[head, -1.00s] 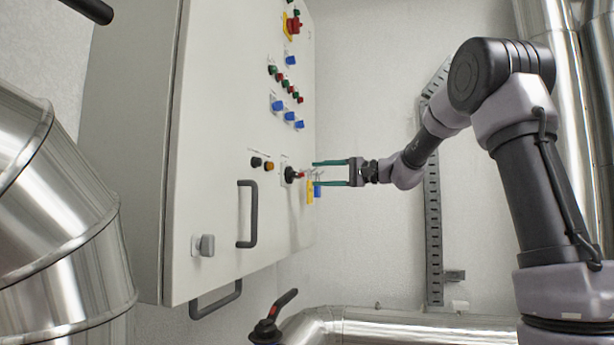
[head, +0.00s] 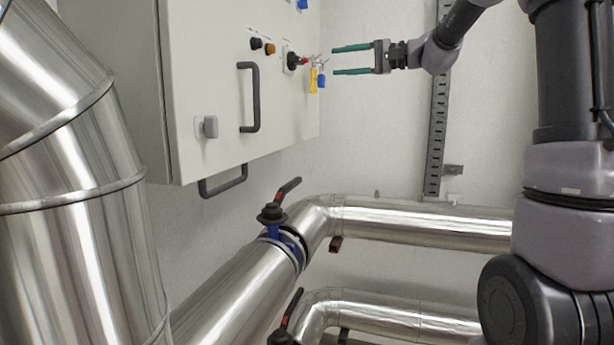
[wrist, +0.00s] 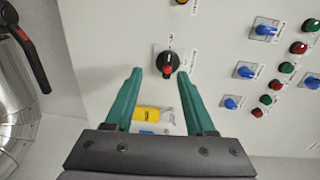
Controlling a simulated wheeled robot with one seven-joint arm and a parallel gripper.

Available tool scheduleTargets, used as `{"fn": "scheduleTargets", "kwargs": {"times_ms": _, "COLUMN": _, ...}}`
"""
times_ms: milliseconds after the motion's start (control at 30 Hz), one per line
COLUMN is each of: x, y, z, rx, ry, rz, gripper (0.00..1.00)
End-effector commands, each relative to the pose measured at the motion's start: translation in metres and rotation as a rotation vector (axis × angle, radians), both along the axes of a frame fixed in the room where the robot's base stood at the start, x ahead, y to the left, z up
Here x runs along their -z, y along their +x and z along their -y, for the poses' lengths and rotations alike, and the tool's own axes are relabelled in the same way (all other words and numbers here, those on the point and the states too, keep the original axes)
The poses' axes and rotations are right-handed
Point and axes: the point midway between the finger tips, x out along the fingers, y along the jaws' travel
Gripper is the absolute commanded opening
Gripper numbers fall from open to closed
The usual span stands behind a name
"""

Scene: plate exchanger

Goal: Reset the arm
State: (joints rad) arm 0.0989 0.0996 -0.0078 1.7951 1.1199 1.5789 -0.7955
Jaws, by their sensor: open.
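My gripper (head: 352,60) is open, its two green fingers apart with nothing between them. In the head view it is just right of the control cabinet (head: 220,100), pointing left at its front. A black rotary switch with a red mark (wrist: 168,62) lies ahead of the fingertips in the wrist view. It also shows in the head view (head: 293,61). A yellow tag (head: 314,80) and a blue tag (head: 322,80) hang by the switch, left of the fingers and apart from them. In the wrist view the yellow tag (wrist: 146,113) shows between the fingers, beyond them.
The cabinet has a black handle (head: 254,97) and several buttons and blue switches. Shiny pipes with a black and red valve lever (head: 288,189) run below. A large metal duct (head: 85,220) fills the left. The wall right of the cabinet carries a perforated rail (head: 437,120).

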Motion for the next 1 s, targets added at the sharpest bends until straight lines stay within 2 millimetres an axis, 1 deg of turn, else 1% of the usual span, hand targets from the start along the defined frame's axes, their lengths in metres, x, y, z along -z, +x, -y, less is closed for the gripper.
{"fn": "scheduleTargets", "kwargs": {"times_ms": 33, "x": 0.004, "y": -0.018, "z": -0.003, "rx": -0.002, "ry": -0.051, "rz": -0.012, "gripper": 0.55}}
{"fn": "scheduleTargets", "kwargs": {"times_ms": 67, "x": 0.009, "y": -0.029, "z": -0.005, "rx": -0.002, "ry": -0.090, "rz": -0.025, "gripper": 0.55}}
{"fn": "scheduleTargets", "kwargs": {"times_ms": 167, "x": 0.036, "y": -0.077, "z": -0.005, "rx": 0.012, "ry": -0.257, "rz": -0.074, "gripper": 0.55}}
{"fn": "scheduleTargets", "kwargs": {"times_ms": 200, "x": 0.049, "y": -0.097, "z": -0.001, "rx": 0.024, "ry": -0.332, "rz": -0.092, "gripper": 0.55}}
{"fn": "scheduleTargets", "kwargs": {"times_ms": 233, "x": 0.059, "y": -0.112, "z": 0.002, "rx": 0.036, "ry": -0.390, "rz": -0.104, "gripper": 0.55}}
{"fn": "scheduleTargets", "kwargs": {"times_ms": 267, "x": 0.069, "y": -0.127, "z": 0.006, "rx": 0.049, "ry": -0.445, "rz": -0.114, "gripper": 0.55}}
{"fn": "scheduleTargets", "kwargs": {"times_ms": 300, "x": 0.083, "y": -0.145, "z": 0.013, "rx": 0.069, "ry": -0.517, "rz": -0.126, "gripper": 0.55}}
{"fn": "scheduleTargets", "kwargs": {"times_ms": 367, "x": 0.103, "y": -0.172, "z": 0.025, "rx": 0.103, "ry": -0.624, "rz": -0.133, "gripper": 0.55}}
{"fn": "scheduleTargets", "kwargs": {"times_ms": 400, "x": 0.115, "y": -0.189, "z": 0.035, "rx": 0.129, "ry": -0.693, "rz": -0.134, "gripper": 0.55}}
{"fn": "scheduleTargets", "kwargs": {"times_ms": 500, "x": 0.144, "y": -0.227, "z": 0.062, "rx": 0.202, "ry": -0.854, "rz": -0.119, "gripper": 0.55}}
{"fn": "scheduleTargets", "kwargs": {"times_ms": 600, "x": 0.166, "y": -0.255, "z": 0.087, "rx": 0.273, "ry": -0.983, "rz": -0.089, "gripper": 0.55}}
{"fn": "scheduleTargets", "kwargs": {"times_ms": 700, "x": 0.180, "y": -0.273, "z": 0.107, "rx": 0.329, "ry": -1.074, "rz": -0.055, "gripper": 0.55}}
{"fn": "scheduleTargets", "kwargs": {"times_ms": 833, "x": 0.190, "y": -0.284, "z": 0.121, "rx": 0.373, "ry": -1.137, "rz": -0.024, "gripper": 0.55}}
{"fn": "scheduleTargets", "kwargs": {"times_ms": 1000, "x": 0.193, "y": -0.287, "z": 0.126, "rx": 0.385, "ry": -1.155, "rz": -0.017, "gripper": 0.55}}
